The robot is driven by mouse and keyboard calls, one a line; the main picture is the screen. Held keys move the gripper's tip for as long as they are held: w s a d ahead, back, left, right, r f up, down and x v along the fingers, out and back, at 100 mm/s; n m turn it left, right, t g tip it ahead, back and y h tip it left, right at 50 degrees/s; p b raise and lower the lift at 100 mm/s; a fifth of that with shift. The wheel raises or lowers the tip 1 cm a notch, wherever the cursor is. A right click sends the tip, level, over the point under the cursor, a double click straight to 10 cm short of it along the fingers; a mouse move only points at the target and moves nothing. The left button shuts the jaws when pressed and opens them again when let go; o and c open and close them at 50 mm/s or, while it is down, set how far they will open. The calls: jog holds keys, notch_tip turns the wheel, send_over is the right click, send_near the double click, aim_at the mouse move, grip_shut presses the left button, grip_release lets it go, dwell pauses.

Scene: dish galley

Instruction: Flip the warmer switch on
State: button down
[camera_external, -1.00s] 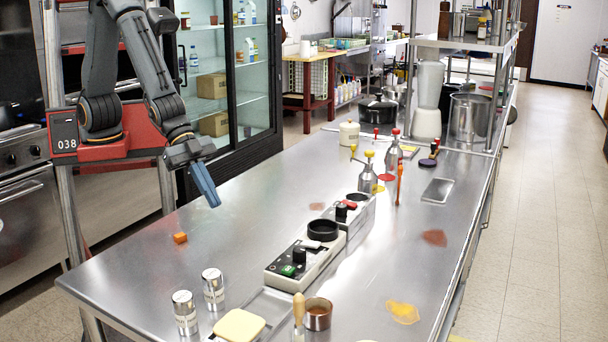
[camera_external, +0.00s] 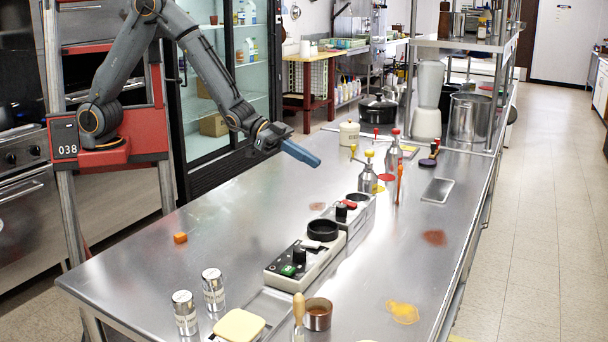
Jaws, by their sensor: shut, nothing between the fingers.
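A light grey unit (camera_external: 322,256) on the steel counter has a dark panel with a green button (camera_external: 288,270), a black knob (camera_external: 299,255) and a black ring (camera_external: 323,230) on top. Behind it, a second grey unit (camera_external: 358,219) carries a black knob (camera_external: 341,212), a red part (camera_external: 351,204) and a dark round opening. I cannot tell which control is the warmer switch, or its setting. My gripper (camera_external: 317,162) has blue fingers, is shut and empty, and hangs above the counter, behind and above both units, touching neither.
Pump bottles with yellow (camera_external: 367,176) and red (camera_external: 393,150) tops stand right of my gripper. Two cans (camera_external: 213,290), a yellow block (camera_external: 239,325) and a copper-coloured cup (camera_external: 318,315) are in front. The counter's left middle is mostly clear.

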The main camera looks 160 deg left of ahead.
jog(key=p, duration=0.3)
send_over(335, 203)
jog(key=f, duration=0.3)
jog(key=shift+w+a+f, duration=0.1)
jog(key=shift+a+f, duration=0.1)
jog(key=shift+f, duration=0.1)
notch_tip(335, 203, down, 3)
jog(key=shift+f+p, duration=0.1)
jog(key=shift+p, duration=0.2)
jog(key=shift+d+f, duration=0.1)
jog(key=shift+f, duration=0.4)
jog(key=shift+f, duration=0.35)
jog(key=shift+r, duration=0.15)
jog(key=shift+r+p, duration=0.3)
jog(key=shift+r, duration=0.4)
